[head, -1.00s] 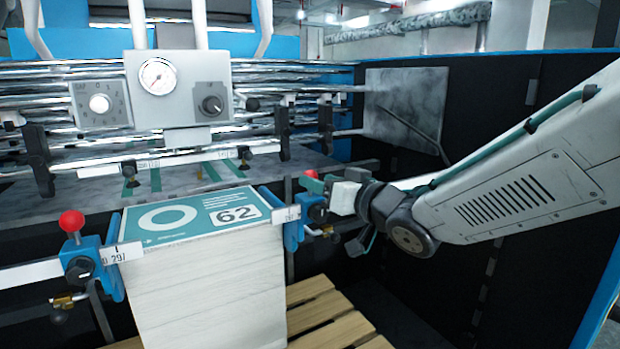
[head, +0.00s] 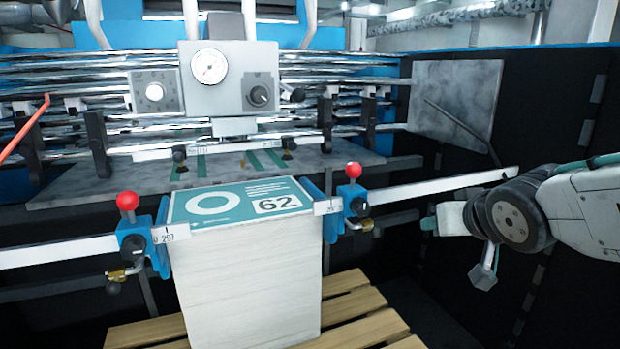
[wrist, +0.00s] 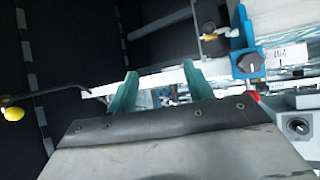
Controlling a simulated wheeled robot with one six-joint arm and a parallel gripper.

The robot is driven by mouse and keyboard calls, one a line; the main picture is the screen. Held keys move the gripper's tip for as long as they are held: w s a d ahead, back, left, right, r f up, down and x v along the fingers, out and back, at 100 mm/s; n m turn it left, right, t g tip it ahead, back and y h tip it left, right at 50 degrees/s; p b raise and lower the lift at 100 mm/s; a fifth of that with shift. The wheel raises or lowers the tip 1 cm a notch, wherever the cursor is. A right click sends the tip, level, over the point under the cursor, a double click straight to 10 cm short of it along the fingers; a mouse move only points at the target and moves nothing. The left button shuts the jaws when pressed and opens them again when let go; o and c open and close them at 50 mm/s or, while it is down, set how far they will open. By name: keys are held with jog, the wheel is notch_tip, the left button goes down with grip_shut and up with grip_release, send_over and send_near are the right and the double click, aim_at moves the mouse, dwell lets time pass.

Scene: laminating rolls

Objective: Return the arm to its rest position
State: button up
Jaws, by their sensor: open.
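My gripper (head: 432,224) is at the right in the head view, at the end of my arm, to the right of the paper stack and just below the white rail (head: 440,187). In the wrist view its two teal fingers (wrist: 161,84) are apart with nothing held between them. The white rail passes beyond the fingertips there. The right blue clamp (head: 352,204) with its red knob stands clear of my gripper; it also shows at the upper right of the wrist view (wrist: 248,52).
A stack of sheets (head: 255,275) marked 62 stands on a wooden pallet (head: 362,305). A left clamp (head: 133,240) with a red knob is beside it. A gauge panel (head: 230,80) and metal rollers are behind. A dark wall (head: 560,120) stands at the right.

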jog(key=s+f+g, duration=0.2)
jog(key=s+g, duration=0.3)
jog(key=s, duration=0.6)
jog(key=s+d+f+g, duration=0.1)
jog(key=s+g, duration=0.4)
jog(key=s, duration=0.6)
jog(key=shift+s+d+f, duration=0.2)
jog(key=shift+s+f, duration=0.15)
jog(key=shift+f, duration=0.5)
